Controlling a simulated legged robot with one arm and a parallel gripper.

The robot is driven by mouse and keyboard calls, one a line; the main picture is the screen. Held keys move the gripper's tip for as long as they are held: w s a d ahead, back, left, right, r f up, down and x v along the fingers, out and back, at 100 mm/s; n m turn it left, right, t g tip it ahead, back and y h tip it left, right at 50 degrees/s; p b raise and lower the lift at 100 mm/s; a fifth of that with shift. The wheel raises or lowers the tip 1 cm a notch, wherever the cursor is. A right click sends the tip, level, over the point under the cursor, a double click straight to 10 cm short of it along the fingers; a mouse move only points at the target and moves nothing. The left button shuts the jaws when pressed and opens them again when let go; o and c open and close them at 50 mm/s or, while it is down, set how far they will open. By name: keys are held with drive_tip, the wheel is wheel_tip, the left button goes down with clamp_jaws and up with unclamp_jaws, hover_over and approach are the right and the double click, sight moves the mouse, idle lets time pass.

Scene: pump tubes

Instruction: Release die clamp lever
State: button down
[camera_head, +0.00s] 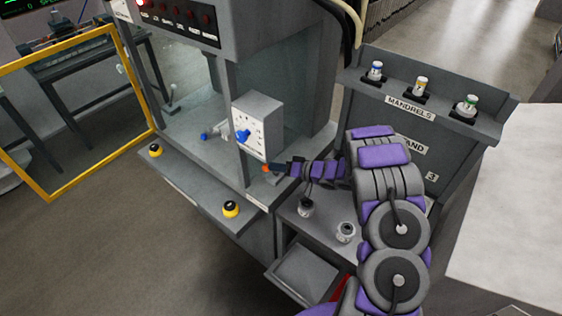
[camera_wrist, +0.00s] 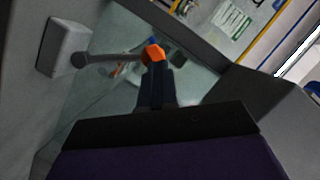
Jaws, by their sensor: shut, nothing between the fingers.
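In the wrist view a grey lever rod (camera_wrist: 112,59) runs from a dark round pivot by a grey block (camera_wrist: 65,46) to an orange knob (camera_wrist: 154,53). The orange knob also shows in the head view (camera_head: 266,168), at the machine's front opening below a white box. My gripper (camera_wrist: 155,72) is shut and empty, its dark fingers pointing at the knob. Its tip overlaps the knob's lower side, and I cannot tell if they touch. In the head view my gripper (camera_head: 275,169) reaches in from the right. The rest of the lever is hidden there.
A mandrel stand (camera_head: 420,125) is behind my arm. The yellow-framed door (camera_head: 75,115) stands open at left.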

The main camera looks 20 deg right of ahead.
drive_tip(key=shift+s+a+f, duration=0.1)
drive_tip(key=shift+a, duration=0.2)
idle(0.4)
drive_tip(key=p+v, duration=0.1)
drive_tip(key=v, duration=1.6)
drive_tip(key=shift+d, duration=0.25)
drive_tip(key=shift+f, duration=0.15)
